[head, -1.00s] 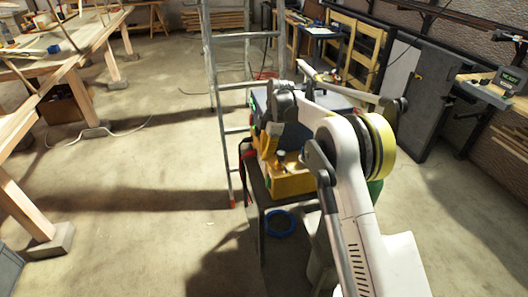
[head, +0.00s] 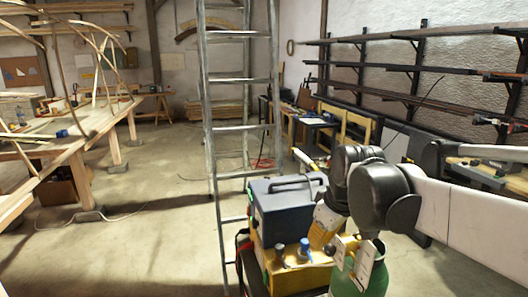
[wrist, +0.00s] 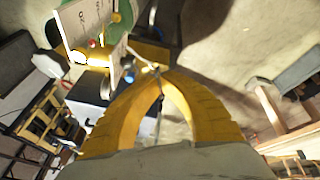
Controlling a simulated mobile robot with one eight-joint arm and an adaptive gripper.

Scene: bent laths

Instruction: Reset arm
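My gripper (head: 318,243) has yellow fingers and points down in the head view, beside a dark blue case with a handle (head: 285,207) and above a yellow box (head: 295,276). My arm comes in from the right edge and bends at dark joints. In the wrist view the two curved yellow fingers of my gripper (wrist: 155,73) converge and their tips appear to meet. I see nothing held between them. My arm hides part of the area behind it.
A metal ladder (head: 212,120) stands just left of the case. A green cylinder (head: 362,280) stands close below my arm. A long wooden workbench (head: 75,145) is at left. Wall racks (head: 400,75) are at right. Open floor (head: 150,215) lies between bench and ladder.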

